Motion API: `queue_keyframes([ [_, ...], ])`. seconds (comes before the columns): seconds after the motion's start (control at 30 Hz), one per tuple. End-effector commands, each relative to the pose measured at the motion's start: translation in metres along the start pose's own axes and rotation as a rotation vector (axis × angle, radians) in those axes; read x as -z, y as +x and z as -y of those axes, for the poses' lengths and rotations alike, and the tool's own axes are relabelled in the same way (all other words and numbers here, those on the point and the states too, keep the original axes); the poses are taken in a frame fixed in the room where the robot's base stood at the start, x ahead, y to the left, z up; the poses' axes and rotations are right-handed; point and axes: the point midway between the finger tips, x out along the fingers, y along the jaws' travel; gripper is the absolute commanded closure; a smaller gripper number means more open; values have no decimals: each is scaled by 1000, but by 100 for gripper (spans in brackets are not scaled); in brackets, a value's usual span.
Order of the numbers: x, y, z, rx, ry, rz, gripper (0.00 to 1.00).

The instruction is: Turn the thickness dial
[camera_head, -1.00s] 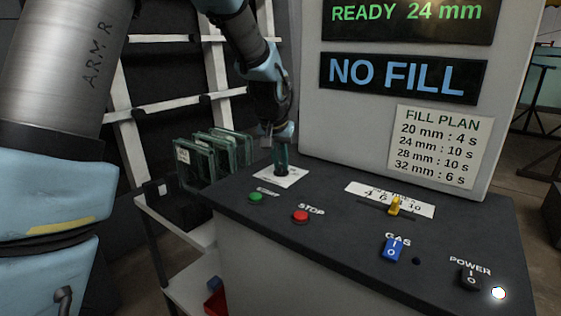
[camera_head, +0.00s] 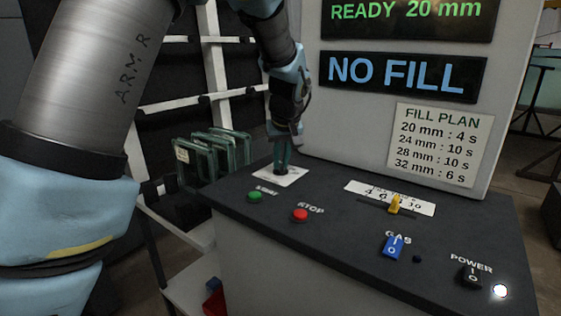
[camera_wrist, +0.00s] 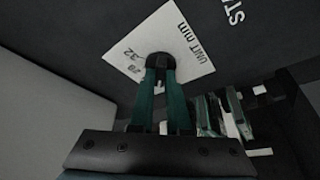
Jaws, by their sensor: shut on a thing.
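The thickness dial (camera_wrist: 159,61) is a dark round knob on a white label plate (camera_head: 292,180) at the back left of the console. In the wrist view the plate (camera_wrist: 193,56) carries "UNIT mm" and numbers including 32. My gripper (camera_head: 282,166) points down over the dial, its green fingers shut on it; the fingers also show in the wrist view (camera_wrist: 161,82). The fingers hide much of the knob and its pointer. The upper display (camera_head: 408,14) reads "READY 20 mm".
The green START button (camera_head: 255,196) and red STOP button (camera_head: 300,215) are close in front of the dial. A yellow slider (camera_head: 395,204), blue GAS switch (camera_head: 392,246) and POWER switch (camera_head: 469,277) lie to the right. Glass units (camera_head: 215,150) stand at left. The NO FILL panel (camera_head: 403,77) rises behind.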

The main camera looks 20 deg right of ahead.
Motion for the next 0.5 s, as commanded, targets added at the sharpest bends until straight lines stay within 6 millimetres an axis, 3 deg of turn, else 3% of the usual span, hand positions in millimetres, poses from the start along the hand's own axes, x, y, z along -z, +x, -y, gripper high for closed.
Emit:
queue_keyframes([
  [0.5, 0, 0, -2, 88, -211, 0, 100],
])
